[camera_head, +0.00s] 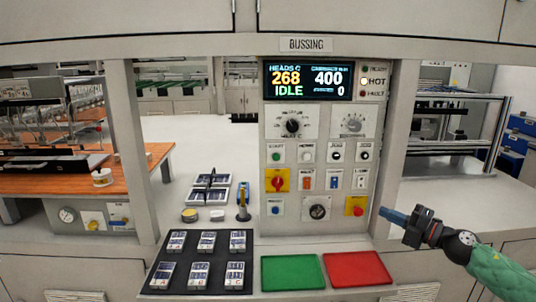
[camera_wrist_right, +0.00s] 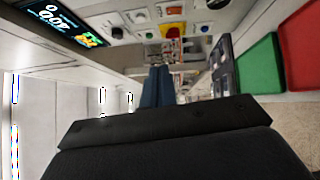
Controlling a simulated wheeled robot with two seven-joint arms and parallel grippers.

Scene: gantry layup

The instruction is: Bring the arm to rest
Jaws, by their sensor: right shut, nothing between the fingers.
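My right gripper (camera_head: 394,216) comes in from the right in the head view, on a green-sleeved arm. Its blue fingers are shut with nothing between them. They point left, in front of the right edge of the control panel (camera_head: 317,200) and above the red tray. In the right wrist view the blue fingers (camera_wrist_right: 155,88) lie together beyond the dark gripper body. My left gripper is not in either view.
A green tray (camera_head: 291,287) and a red tray (camera_head: 357,283) lie on the front ledge. A dark mat (camera_head: 219,262) left of them holds several small labelled packs. The panel display (camera_head: 308,80) reads 268, 400 and IDLE. Right of the panel is an open bay.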

